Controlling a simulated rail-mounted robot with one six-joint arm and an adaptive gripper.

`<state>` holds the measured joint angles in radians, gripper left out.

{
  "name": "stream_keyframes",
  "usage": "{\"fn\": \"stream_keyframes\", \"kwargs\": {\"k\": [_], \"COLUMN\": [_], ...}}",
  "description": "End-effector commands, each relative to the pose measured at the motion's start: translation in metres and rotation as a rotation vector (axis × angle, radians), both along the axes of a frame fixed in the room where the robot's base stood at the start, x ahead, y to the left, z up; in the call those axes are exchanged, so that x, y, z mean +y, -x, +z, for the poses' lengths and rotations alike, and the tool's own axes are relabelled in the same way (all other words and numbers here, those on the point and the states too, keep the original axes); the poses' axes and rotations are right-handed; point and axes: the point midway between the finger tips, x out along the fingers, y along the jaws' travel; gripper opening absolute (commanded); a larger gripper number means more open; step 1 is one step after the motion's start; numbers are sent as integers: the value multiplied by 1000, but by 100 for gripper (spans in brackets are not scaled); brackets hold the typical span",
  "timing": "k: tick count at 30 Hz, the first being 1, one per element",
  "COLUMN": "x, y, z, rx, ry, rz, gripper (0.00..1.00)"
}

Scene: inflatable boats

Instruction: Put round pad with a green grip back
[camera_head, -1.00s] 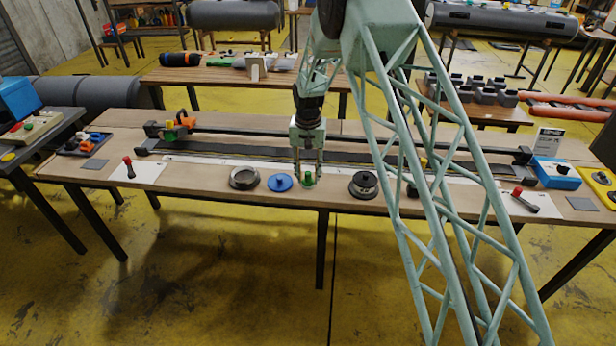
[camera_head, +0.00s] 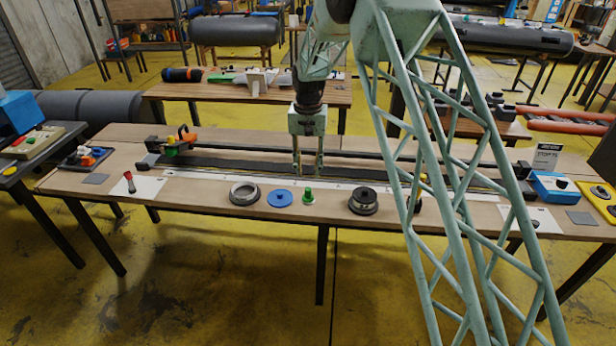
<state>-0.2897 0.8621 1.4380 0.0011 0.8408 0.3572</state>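The green grip (camera_head: 308,196) stands upright near the front edge of the long wooden bench, right of a blue disc with a knob (camera_head: 279,199). The round pad under it is too small to make out clearly. My gripper (camera_head: 309,175) points down just above and behind the green grip in the picture. Its two fingers are apart with nothing visible between them, and it appears clear of the grip.
A grey ring (camera_head: 244,193) lies left of the blue disc, and a dark round part (camera_head: 363,201) lies to the right. A long dark strip (camera_head: 240,165) runs along the bench behind them. A red-handled tool (camera_head: 129,182) lies on a white sheet at left.

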Motion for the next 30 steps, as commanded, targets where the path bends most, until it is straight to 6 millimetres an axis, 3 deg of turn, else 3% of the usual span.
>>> {"fn": "stream_keyframes", "kwargs": {"k": [8, 30], "x": [0, 0], "y": [0, 0], "z": [11, 12], "rx": [1, 1], "ry": [0, 0], "rz": [0, 0], "gripper": [29, 29]}}
